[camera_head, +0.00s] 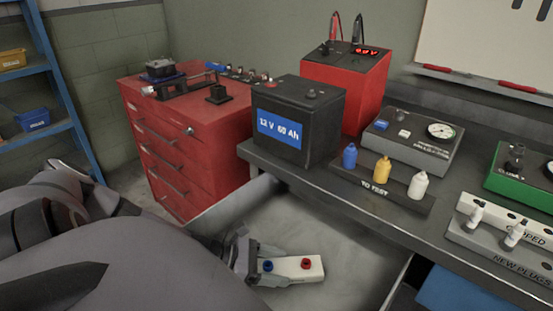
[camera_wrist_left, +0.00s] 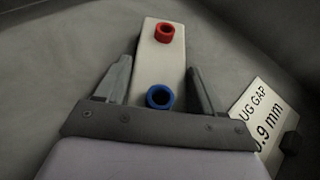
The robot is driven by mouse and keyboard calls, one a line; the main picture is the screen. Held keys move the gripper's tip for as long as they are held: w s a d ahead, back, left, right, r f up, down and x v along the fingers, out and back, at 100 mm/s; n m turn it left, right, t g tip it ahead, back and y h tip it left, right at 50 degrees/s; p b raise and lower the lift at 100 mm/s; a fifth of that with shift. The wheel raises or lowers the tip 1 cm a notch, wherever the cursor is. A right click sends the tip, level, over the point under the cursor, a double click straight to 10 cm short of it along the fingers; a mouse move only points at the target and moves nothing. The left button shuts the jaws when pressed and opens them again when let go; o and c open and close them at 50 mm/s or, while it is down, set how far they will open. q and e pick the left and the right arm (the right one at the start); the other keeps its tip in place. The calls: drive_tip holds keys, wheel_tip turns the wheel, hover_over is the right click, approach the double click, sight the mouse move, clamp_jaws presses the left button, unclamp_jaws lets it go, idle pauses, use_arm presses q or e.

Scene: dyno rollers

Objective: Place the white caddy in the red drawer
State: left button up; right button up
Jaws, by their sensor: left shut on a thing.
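The white caddy (camera_head: 292,270) is a pale block with a blue ring and a red ring on top. My left gripper (camera_head: 262,264) is shut on it, with the fingers at its blue-ring end. In the left wrist view the caddy (camera_wrist_left: 160,68) sits between the two fingers, with the red ring farther out. The caddy is over or in an open grey drawer (camera_head: 340,240) under the bench; I cannot tell whether it touches the bottom. The red cabinet (camera_head: 190,150) has several drawers with handles, and their fronts look shut. My right gripper is out of view.
A dark bench (camera_head: 375,195) holds a battery (camera_head: 298,120), a red charger (camera_head: 346,85), several small bottles (camera_head: 383,169) and gauges. A blue shelf (camera_head: 60,100) stands at the left. In the wrist view a white card (camera_wrist_left: 268,112) with spark gap text lies right of the gripper.

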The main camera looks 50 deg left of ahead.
use_arm(q)
drive_tip(key=shift+f, duration=0.15)
drive_tip(key=o, duration=1.1)
drive_tip(key=shift+c, duration=0.2)
drive_tip(key=shift+r, duration=0.25)
drive_tip(key=shift+p+v, duration=0.85)
drive_tip(key=shift+v, duration=2.9)
drive_tip(key=shift+w+f, duration=0.1)
